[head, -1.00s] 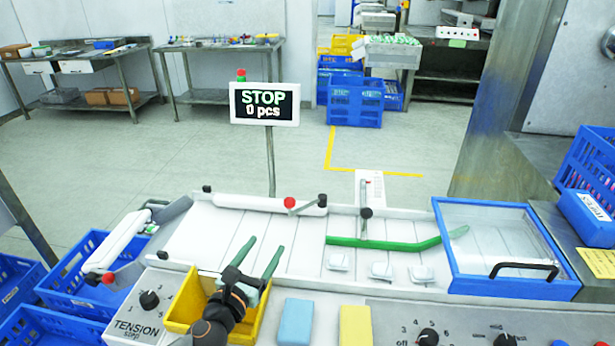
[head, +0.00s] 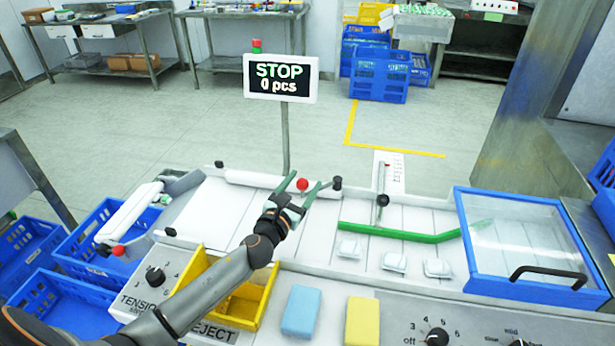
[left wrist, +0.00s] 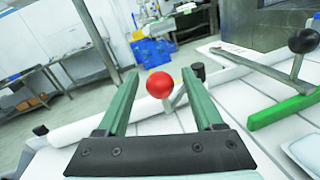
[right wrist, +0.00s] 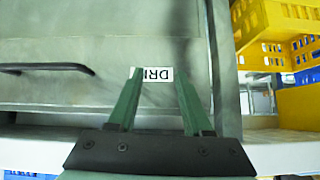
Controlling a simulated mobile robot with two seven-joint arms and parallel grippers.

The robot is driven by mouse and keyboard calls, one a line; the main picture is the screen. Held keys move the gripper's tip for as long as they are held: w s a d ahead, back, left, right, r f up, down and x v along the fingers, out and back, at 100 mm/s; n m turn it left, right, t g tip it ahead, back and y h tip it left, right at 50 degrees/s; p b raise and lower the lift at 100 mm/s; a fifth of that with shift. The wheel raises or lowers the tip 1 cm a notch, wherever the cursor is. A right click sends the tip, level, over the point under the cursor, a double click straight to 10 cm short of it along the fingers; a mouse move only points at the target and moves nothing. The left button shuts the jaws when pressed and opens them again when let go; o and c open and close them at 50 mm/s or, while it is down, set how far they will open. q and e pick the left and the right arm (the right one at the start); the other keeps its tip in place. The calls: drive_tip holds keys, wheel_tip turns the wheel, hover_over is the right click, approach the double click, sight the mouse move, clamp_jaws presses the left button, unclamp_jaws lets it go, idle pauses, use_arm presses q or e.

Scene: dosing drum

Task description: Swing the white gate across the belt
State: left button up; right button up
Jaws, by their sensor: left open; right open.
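A white bar (head: 250,179), which looks like the gate, lies along the far edge of the white belt (head: 215,215). A lever with a red ball knob (head: 302,184) is by its right part. My left gripper (head: 307,181) is open over the belt, fingers pointing at the knob. In the left wrist view the red knob (left wrist: 159,85) shows between the spread fingertips, apparently untouched, and the white bar (left wrist: 90,127) runs behind. My right gripper (right wrist: 158,80) is open and empty, facing a grey metal front, away from the belt.
A green guide (head: 400,235) with a black-knobbed arm (head: 382,200) crosses the belt to the right. A blue-framed clear cover (head: 525,290) stands beyond it. Several white pieces (head: 395,261) lie on the belt. A yellow bin (head: 250,300) is under my left arm. The sign (head: 281,78) reads STOP, 0 pcs.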

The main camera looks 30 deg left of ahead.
use_arm(q)
drive_tip(key=shift+w, duration=1.45)
drive_tip(key=shift+a, duration=0.1)
clamp_jaws()
